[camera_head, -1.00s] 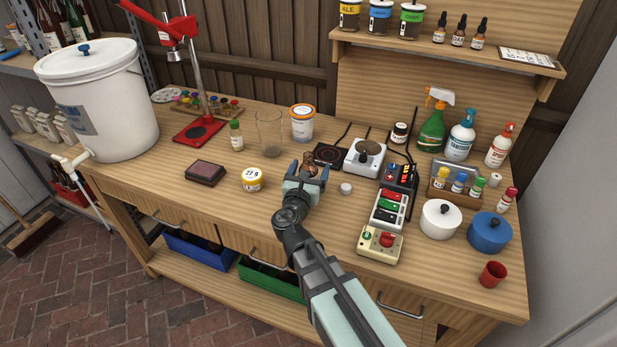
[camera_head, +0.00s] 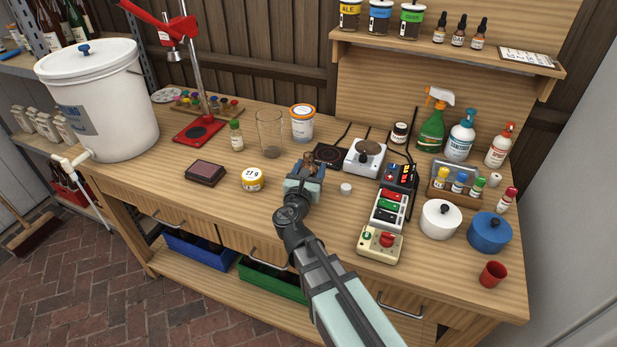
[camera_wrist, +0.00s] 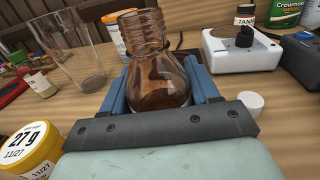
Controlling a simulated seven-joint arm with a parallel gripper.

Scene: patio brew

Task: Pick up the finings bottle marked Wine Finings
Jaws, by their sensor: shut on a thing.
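A small brown glass bottle (camera_head: 310,161) with an open, threaded neck stands between the fingers of my gripper (camera_head: 306,180). In the wrist view the bottle (camera_wrist: 157,72) is upright, with the blue fingers (camera_wrist: 158,92) pressed against both sides of its body. No label shows on the part in view, so I cannot read whether it is marked Wine Finings. Its base is hidden by my gripper, and I cannot tell whether it touches the bench. A small white cap (camera_head: 346,188) lies on the bench to the right, also in the wrist view (camera_wrist: 250,104).
A yellow tub (camera_head: 252,180) and an empty glass (camera_head: 270,134) stand left of my gripper. A white stirrer unit (camera_head: 367,157) and switch boxes (camera_head: 390,209) stand to the right.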

